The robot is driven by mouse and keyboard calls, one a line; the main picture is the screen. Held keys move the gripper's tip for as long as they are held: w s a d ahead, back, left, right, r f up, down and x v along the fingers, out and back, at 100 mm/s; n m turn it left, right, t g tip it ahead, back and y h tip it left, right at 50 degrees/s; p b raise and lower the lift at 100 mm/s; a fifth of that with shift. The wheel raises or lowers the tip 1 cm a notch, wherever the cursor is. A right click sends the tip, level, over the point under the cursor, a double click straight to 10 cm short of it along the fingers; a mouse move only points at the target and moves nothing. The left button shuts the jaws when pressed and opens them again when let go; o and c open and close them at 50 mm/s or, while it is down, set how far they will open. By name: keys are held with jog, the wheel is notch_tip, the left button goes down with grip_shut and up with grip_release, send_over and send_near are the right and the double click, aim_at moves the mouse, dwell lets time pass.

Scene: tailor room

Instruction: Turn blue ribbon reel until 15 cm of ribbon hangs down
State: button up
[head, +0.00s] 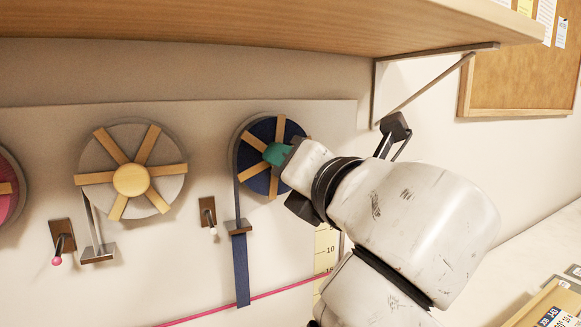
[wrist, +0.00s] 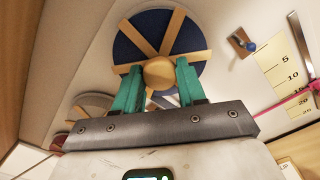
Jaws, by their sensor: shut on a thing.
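The blue ribbon reel (head: 258,131) is a dark blue disc with wooden spokes on the wall board; it also fills the upper middle of the wrist view (wrist: 128,48). My gripper (head: 277,154) reaches it from the right. Its green fingers (wrist: 161,82) are shut on the round wooden hub knob (wrist: 160,72), one finger on each side. The blue ribbon (head: 241,270) runs down from the reel's left side through a small brown guide (head: 240,227) and hangs straight. Its lower end is at about the pink line (head: 275,293). A scale (head: 325,248) stands right of it, partly hidden by my arm.
A grey reel (head: 98,158) and a pink reel (head: 6,190) are on the left. Small pegs (head: 207,212) stick out beside the reels. A wooden shelf (head: 270,25) with a metal bracket (head: 425,80) is overhead. A cork board (head: 525,85) hangs at right.

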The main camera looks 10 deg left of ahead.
jog(key=shift+f, duration=0.2)
jog(key=o, duration=1)
jog(key=shift+r, duration=0.15)
jog(key=shift+o, duration=0.2)
jog(key=shift+s, duration=0.1)
jog(key=b+v, duration=0.1)
jog(key=v, duration=0.9)
jog(key=shift+s+d, duration=0.2)
jog(key=shift+d, duration=0.05)
